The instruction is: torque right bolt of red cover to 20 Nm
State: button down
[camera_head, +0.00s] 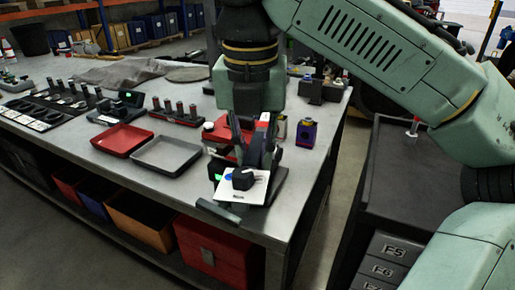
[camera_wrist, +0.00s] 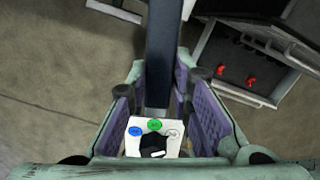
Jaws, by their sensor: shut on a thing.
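My gripper (camera_head: 257,150) hangs over the near right part of the workbench. In the wrist view its purple-padded fingers (camera_wrist: 164,110) are closed around a dark tool (camera_wrist: 163,60) with a long straight shaft. A white panel (camera_wrist: 140,146) with a black knob and blue, green and white round marks lies at the tool's near end. The white panel and knob also show below my gripper in the head view (camera_head: 258,190). A red part (camera_head: 217,133), possibly the red cover, is partly hidden behind my gripper. Its right bolt cannot be made out.
A red tray (camera_head: 122,140) and a grey tray (camera_head: 170,153) lie left on the workbench (camera_head: 100,165). A rack of sockets (camera_head: 175,115) stands behind them. A purple and orange box (camera_head: 306,133) is to the right. A dark drawer cabinet (camera_head: 400,180) stands across a floor gap.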

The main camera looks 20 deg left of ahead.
aim_at(241, 170)
jog(key=shift+a, duration=0.25)
jog(key=shift+s+a, duration=0.1)
jog(key=shift+a, duration=0.2)
jog(key=shift+r, duration=1.8)
jog(key=s, duration=0.2)
jog(key=s+d, duration=0.1)
jog(key=s, duration=0.1)
jog(key=s+d, duration=0.1)
jog(key=s, duration=0.1)
jog(key=shift+s+d, duration=0.15)
jog(key=shift+s, duration=0.1)
